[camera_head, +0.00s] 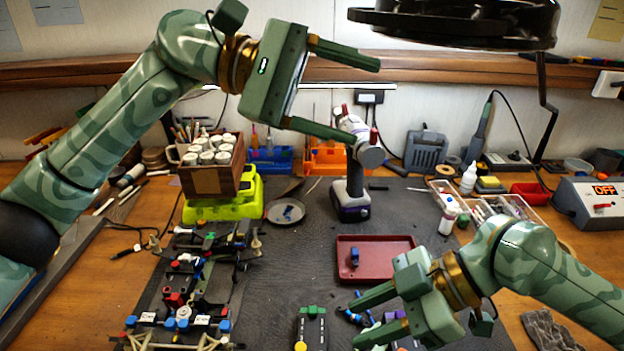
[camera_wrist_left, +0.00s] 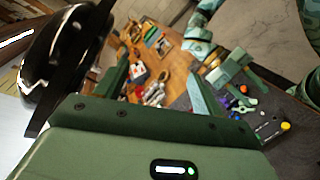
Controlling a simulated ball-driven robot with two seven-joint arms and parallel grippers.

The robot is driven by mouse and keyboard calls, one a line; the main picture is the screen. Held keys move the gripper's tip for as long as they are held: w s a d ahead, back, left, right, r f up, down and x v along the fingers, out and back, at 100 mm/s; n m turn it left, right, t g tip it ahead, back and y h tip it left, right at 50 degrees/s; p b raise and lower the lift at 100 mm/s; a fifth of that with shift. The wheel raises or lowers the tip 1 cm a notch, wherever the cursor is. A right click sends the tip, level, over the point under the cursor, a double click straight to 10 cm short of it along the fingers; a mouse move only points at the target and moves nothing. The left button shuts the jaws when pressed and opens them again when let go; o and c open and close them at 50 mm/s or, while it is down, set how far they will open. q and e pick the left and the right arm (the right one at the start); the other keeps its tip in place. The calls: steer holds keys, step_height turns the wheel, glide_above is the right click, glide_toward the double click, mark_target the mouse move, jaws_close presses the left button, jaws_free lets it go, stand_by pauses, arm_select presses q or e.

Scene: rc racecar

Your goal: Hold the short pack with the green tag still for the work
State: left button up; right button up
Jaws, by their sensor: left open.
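A short dark pack (camera_head: 312,330) with a green tag on top lies on the mat at the bottom centre of the head view, its near end cut off by the frame. A yellow spot shows at its lower left. My left gripper (camera_head: 368,102) is open and empty, high above the bench and far from the pack. Its two fingers also show in the left wrist view (camera_wrist_left: 155,88). My right gripper (camera_head: 360,322) is low, just right of the pack, with its fingers spread and pointing left. Small blue and purple parts show around its fingers; I see nothing clamped.
The car chassis (camera_head: 190,290) lies left of the pack. A red tray (camera_head: 398,240) with a small blue part sits behind my right gripper. A purple-grey drill (camera_head: 352,190) stands behind the tray. A black round lamp (camera_head: 460,22) hangs at the top. Bare mat lies between chassis and tray.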

arm_select(q)
steer(key=s+d+f+m+y, duration=0.35)
steer(key=f+y, duration=0.35)
steer(key=f, duration=0.3)
steer(key=t+y, duration=0.3)
steer(key=y, duration=0.5)
glide_toward(313, 309)
steer(key=shift+m, duration=0.45)
step_height(313, 309, down, 10)
steer(key=shift+s+f, duration=0.1)
steer(key=shift+s, duration=0.05)
steer(key=c, duration=1.2)
steer(key=o, duration=1.2)
